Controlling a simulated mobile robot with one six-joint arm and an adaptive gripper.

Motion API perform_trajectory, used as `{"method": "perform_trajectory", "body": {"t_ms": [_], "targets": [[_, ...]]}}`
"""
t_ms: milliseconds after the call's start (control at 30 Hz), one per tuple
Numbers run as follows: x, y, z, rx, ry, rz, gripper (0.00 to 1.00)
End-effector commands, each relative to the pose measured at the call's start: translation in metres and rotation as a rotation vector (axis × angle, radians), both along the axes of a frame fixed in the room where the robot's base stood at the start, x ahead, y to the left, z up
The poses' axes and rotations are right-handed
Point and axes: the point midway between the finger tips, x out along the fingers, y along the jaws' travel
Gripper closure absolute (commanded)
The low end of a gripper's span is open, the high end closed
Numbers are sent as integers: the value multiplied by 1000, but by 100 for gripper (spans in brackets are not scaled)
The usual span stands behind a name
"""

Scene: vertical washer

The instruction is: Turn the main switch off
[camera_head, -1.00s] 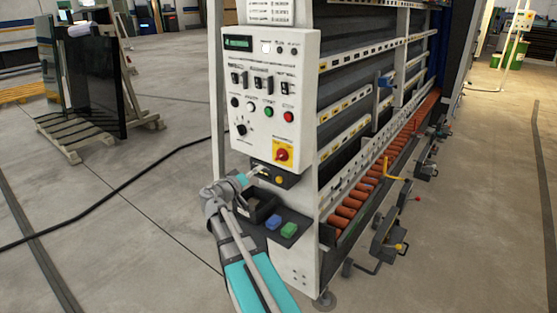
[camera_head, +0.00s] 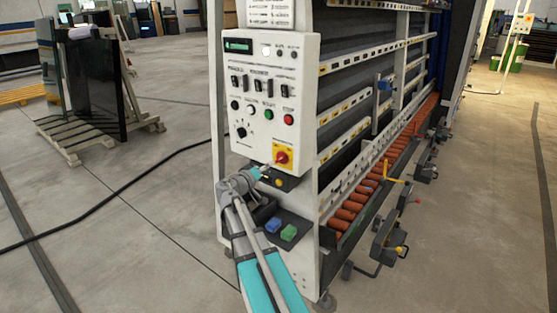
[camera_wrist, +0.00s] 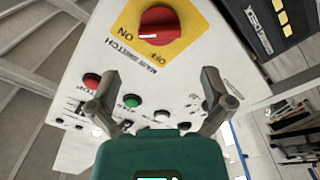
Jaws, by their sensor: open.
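The main switch (camera_head: 282,157) is a red rotary knob on a yellow plate at the lower right of the white control panel. In the wrist view the knob (camera_wrist: 160,24) is at the top, upside down, with "MAIN SWITCH", "ON" and "OFF" lettering around it. In the head view my gripper (camera_head: 267,169) is just below and left of the switch, with no visible contact.
The white control panel (camera_head: 262,60) carries buttons, including a green (camera_wrist: 132,101) and a red one (camera_wrist: 91,81). Below the switch is a dark box with a yellow button (camera_head: 280,182). A shelf holds blue (camera_head: 272,226) and green (camera_head: 289,233) blocks. Floor to the left is open, crossed by a cable.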

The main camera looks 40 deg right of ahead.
Motion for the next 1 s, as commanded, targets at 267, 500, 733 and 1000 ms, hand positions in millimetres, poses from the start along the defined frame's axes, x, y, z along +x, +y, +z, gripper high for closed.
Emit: {"method": "perform_trajectory", "body": {"t_ms": [267, 500, 733, 1000], "targets": [[13, -43, 0, 0, 0, -3, 0], [20, -66, 0, 0, 0, -1, 0], [21, -73, 0, 0, 0, 0, 0], [21, -73, 0, 0, 0, 0, 4]]}}
